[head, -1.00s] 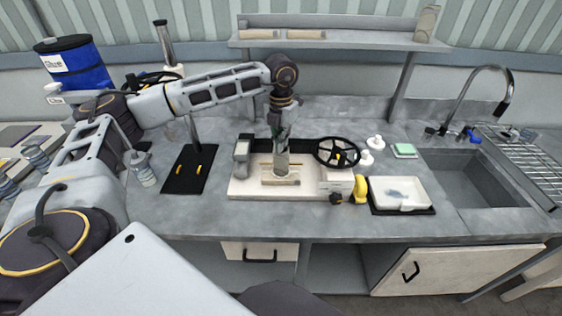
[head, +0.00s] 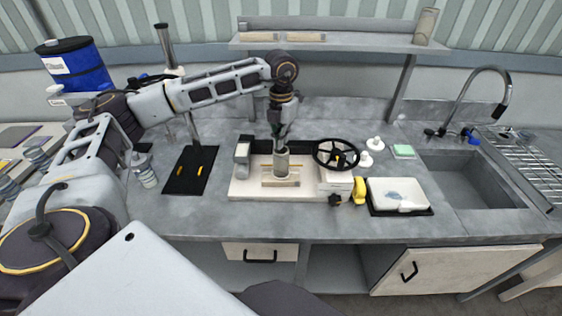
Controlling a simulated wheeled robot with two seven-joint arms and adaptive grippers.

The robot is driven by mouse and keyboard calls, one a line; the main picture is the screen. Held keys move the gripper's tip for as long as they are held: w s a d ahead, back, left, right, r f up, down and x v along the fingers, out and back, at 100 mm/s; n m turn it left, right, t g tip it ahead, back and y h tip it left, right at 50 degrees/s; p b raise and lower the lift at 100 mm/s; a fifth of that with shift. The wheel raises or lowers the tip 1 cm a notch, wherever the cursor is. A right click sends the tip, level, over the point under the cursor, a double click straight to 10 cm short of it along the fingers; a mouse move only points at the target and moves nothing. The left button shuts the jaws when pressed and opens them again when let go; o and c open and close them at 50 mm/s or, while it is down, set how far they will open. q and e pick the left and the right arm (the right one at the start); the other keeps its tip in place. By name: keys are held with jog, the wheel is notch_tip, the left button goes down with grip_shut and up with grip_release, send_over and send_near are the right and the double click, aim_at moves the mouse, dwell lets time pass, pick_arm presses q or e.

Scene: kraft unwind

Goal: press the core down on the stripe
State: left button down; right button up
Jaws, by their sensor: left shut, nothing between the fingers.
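The core (head: 281,164) is a short grey-beige cylinder standing upright on a pale board (head: 246,190) in the middle of the counter. My left gripper (head: 280,147) points down from above at the core's top end. It is shut with nothing between its fingers. The fingertips look to be at the core's upper rim, but I cannot tell if they touch it. My right gripper is not in view.
A black handwheel (head: 337,154) and a yellow part (head: 359,190) stand right of the core. A white tray (head: 397,195) and the sink (head: 470,177) lie further right. The front counter strip is clear.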

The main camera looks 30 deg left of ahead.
pick_arm(q)
jog(key=shift+r+p, duration=1.25)
jog(key=shift+r, duration=1.2)
jog(key=shift+f, duration=0.1)
